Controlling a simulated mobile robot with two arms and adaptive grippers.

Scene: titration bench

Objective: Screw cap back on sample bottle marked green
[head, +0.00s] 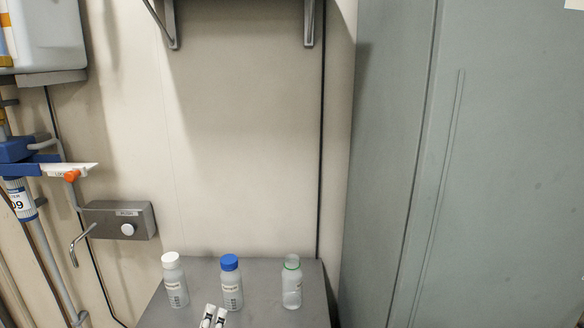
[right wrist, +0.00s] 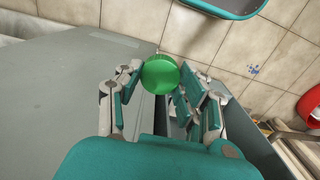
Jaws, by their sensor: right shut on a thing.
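The sample bottle (head: 292,284) with a green ring at its neck stands upright and uncapped at the right of the grey bench top in the head view. My right gripper (right wrist: 160,78) is shut on a green cap (right wrist: 160,74), which shows between its fingertips in the right wrist view. My right gripper and the cap are not in the head view. Two pale fingertips, apparently of my left gripper (head: 213,317), show at the bottom edge, in front of the blue-capped bottle. The rest of that gripper is out of frame, and its opening is unclear.
A blue-capped bottle (head: 231,285) and a white-capped bottle (head: 174,281) stand upright left of the green-marked bottle. A wall tap box (head: 120,221) is at the left. A tall grey-green cabinet (head: 470,160) fills the right side. The bench between the blue-capped and green-marked bottles is clear.

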